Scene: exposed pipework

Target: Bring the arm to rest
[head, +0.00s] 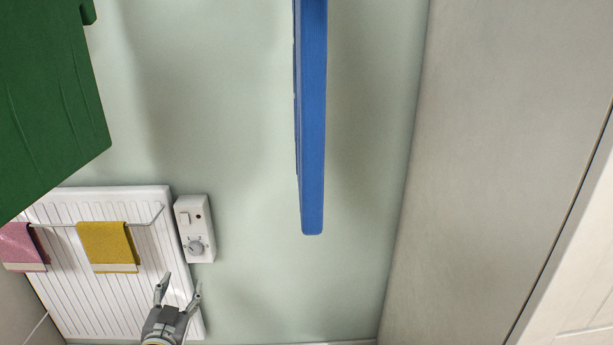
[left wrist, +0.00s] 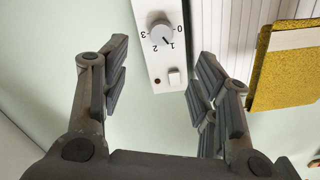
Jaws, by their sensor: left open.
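My left gripper (head: 178,287) is at the bottom of the head view, in front of the radiator's right edge and just below a white control box (head: 195,229). Its two fingers are spread apart with nothing between them. In the left wrist view the open fingers (left wrist: 163,58) frame the control box (left wrist: 152,70). The box carries a grey knob (left wrist: 161,33) with marks 0 to 3, a small switch (left wrist: 174,78) and a red light. The knob's pointer appears to be near 1. The fingers look apart from the knob. My right gripper is not in view.
A white radiator (head: 105,295) with a towel rail holds a yellow towel (head: 107,245) and a pink towel (head: 20,247). A blue panel (head: 312,130) hangs down at the centre, and a green one (head: 45,100) fills the upper left. The wall between is bare.

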